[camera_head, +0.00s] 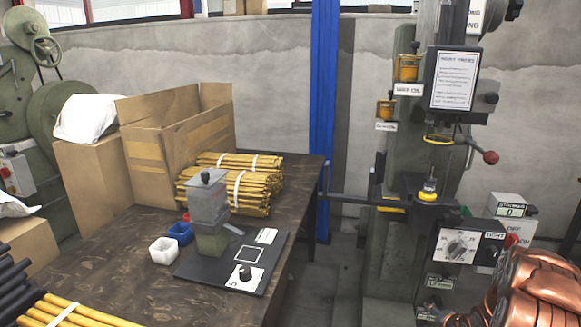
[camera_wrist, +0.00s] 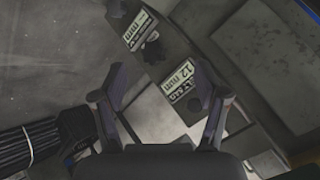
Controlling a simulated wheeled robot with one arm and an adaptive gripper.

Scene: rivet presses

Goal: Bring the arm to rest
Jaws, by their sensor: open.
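My gripper (camera_wrist: 160,80) shows in the wrist view with its two dark fingers spread apart and nothing between them. The fingers look apart from these boxes. In the head view I cannot make out my gripper or my arm.
A dark table (camera_head: 120,222) holds a cardboard box (camera_head: 150,158), bundled yellow rods (camera_head: 240,185), small cups and a black panel (camera_head: 215,268) with a grey device. A rivet press (camera_head: 400,200) stands to the right.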

